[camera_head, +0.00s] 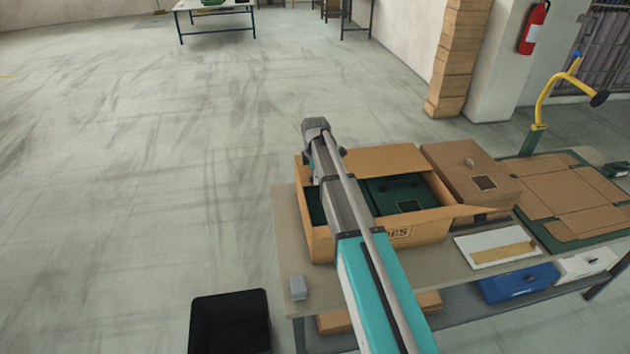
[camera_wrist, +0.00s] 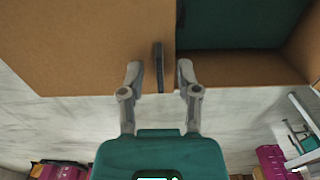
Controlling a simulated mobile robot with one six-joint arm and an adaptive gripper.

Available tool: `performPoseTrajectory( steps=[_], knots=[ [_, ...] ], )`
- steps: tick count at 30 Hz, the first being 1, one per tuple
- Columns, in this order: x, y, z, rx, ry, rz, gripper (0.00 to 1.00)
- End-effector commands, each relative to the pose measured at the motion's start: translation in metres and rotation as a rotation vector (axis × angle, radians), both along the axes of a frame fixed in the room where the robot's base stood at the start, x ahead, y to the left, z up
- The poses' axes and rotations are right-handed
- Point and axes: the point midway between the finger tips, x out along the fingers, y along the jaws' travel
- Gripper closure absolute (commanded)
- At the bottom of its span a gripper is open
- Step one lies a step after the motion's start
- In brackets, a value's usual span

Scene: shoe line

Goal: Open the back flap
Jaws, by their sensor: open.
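A cardboard shoe carton (camera_head: 420,232) stands on the workbench with its top partly open and dark green boxes (camera_head: 395,192) inside. Contact cannot be told. In the head view my arm hides the gripper and part of the carton.
A closed brown box (camera_head: 465,172) stands right of the carton. Flat cardboard (camera_head: 565,195) lies on a green mat farther right. A white board (camera_head: 495,247) lies in front. A black bin (camera_head: 230,320) stands on the floor.

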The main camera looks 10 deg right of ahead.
Motion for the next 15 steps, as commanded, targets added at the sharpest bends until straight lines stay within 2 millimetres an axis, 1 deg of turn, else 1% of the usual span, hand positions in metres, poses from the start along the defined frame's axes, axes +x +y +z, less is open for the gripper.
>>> performPoseTrajectory(
  steps=[2, 12, 13, 15],
  knots=[
    [0.0000, 0.0000, -0.0027, 0.000, 0.000, 0.000, 0.57],
    [0.0000, -0.0003, -0.0027, 0.000, 0.000, 0.000, 0.57],
    [0.0000, -0.0003, -0.0027, 0.000, 0.000, 0.000, 0.59],
    [0.0000, -0.0003, -0.0027, 0.000, 0.000, 0.000, 0.72]
  ],
)
